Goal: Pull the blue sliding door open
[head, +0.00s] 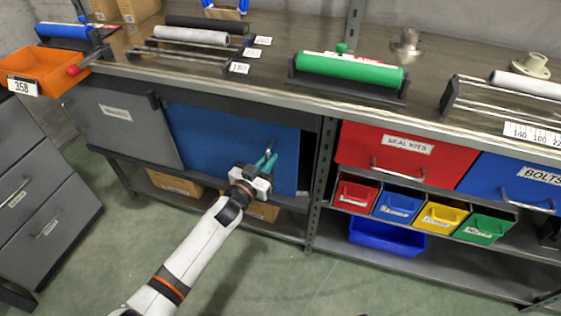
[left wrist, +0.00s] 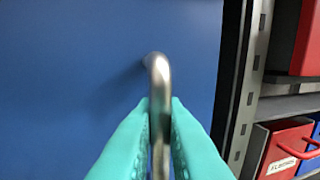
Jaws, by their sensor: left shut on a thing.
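The blue sliding door (head: 215,135) fills the right part of the cabinet under the bench; it also fills most of the left wrist view (left wrist: 70,60). Its metal bar handle (left wrist: 160,75) stands near the door's right side. My left gripper (head: 266,163) is shut on the handle; in the left wrist view its teal fingers (left wrist: 160,130) press on both sides of the bar. A narrow dark gap (head: 306,160) shows between the door's right edge and the rack post. The right gripper is not in view.
A grey panel (head: 125,130) labelled at its top covers the left part of the cabinet. A red drawer (head: 375,165) and several small coloured bins stand right of the rack post (head: 321,170). Cardboard boxes (head: 174,183) sit on the shelf below. The bench top carries several rollers on racks.

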